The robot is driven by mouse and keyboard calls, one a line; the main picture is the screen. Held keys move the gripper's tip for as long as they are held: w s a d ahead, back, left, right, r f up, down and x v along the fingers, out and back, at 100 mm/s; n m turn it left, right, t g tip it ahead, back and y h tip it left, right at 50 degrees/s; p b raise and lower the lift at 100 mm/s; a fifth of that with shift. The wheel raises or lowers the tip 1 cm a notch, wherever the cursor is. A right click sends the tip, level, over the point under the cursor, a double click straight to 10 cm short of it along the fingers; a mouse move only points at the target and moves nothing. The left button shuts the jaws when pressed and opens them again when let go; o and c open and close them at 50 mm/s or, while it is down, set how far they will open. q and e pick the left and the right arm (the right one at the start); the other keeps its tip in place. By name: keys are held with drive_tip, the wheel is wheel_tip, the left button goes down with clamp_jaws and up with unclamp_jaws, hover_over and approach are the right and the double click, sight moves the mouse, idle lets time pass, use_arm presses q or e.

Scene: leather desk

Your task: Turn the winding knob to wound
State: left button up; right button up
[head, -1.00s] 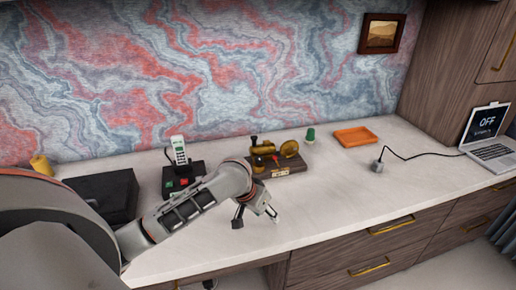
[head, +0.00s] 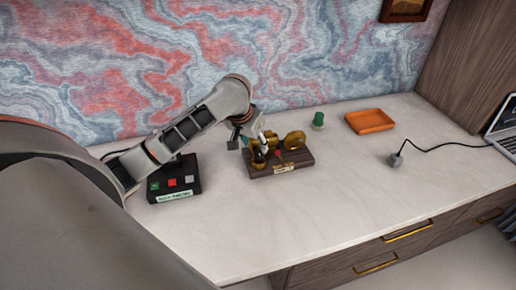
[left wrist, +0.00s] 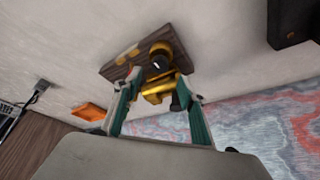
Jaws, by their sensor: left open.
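A brass mechanism on a dark wooden base (head: 285,169) stands on the pale desk in the head view. It has a brass disc (head: 295,140) at its right, a small red lever and a dark gold round part (head: 258,160) at its left front. I cannot tell for certain which part is the winding knob. My left gripper (head: 250,139) is open over the mechanism's left end and hides part of it. In the left wrist view, the brass parts (left wrist: 158,82) show between the open green-lined fingers, with the wooden base (left wrist: 133,55) beyond. Contact is unclear. My right gripper is out of view.
A black box with coloured buttons (head: 174,183) stands left of the mechanism, under my left arm. A green object (head: 318,119), an orange tray (head: 369,121) and a grey corded block (head: 395,160) are to the right. The front desk area is clear.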

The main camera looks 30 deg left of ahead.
sight(258, 153)
use_arm(q)
drive_tip(key=x, duration=0.6)
drive_tip(key=shift+f, duration=0.35)
drive_tip(key=c, duration=1.1)
